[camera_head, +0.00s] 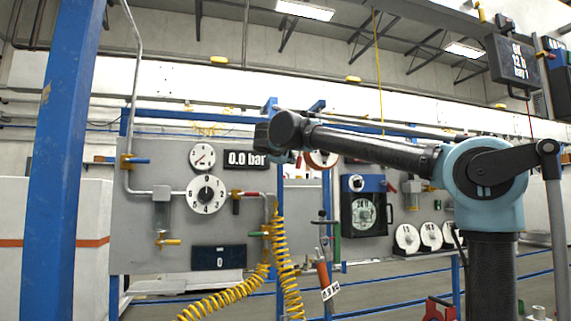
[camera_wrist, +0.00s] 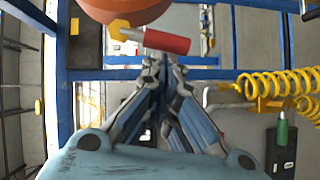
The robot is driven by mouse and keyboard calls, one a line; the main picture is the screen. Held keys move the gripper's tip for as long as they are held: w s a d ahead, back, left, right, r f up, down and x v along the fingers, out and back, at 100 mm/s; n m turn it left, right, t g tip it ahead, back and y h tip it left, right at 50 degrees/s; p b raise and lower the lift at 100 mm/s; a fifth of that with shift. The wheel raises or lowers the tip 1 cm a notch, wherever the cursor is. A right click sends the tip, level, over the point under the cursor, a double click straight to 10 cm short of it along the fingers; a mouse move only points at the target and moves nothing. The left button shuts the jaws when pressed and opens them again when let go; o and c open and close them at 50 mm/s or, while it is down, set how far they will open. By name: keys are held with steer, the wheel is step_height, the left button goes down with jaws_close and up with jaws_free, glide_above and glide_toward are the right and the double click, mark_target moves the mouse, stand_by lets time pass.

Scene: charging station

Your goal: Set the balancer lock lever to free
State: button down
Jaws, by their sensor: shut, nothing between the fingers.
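The balancer (camera_wrist: 125,8) is an orange-red round body at the top of the wrist view, cut off by the frame edge. A lever with a yellow hub and a red grip (camera_wrist: 166,41) lies nearly level across its lower side; it looks like the lock lever. My gripper (camera_wrist: 165,65) is shut and empty, its fingertips just below the red grip in the picture. Whether they touch it I cannot tell. In the head view the orange-red ring of the balancer (camera_head: 322,160) shows below my forearm, and the lever cannot be made out there.
Blue frame bars (camera_wrist: 62,85) run close by the gripper. A coiled yellow hose (camera_wrist: 262,88) is at right in the wrist view and hangs before the grey gauge panel (camera_head: 140,220) in the head view. A tool (camera_head: 322,275) with a label hangs below the balancer.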

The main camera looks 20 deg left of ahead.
steer(key=shift+w+d+f+n+t, duration=0.4)
steer(key=shift+w+d+f+n, duration=0.1)
steer(key=shift+d+f, duration=0.2)
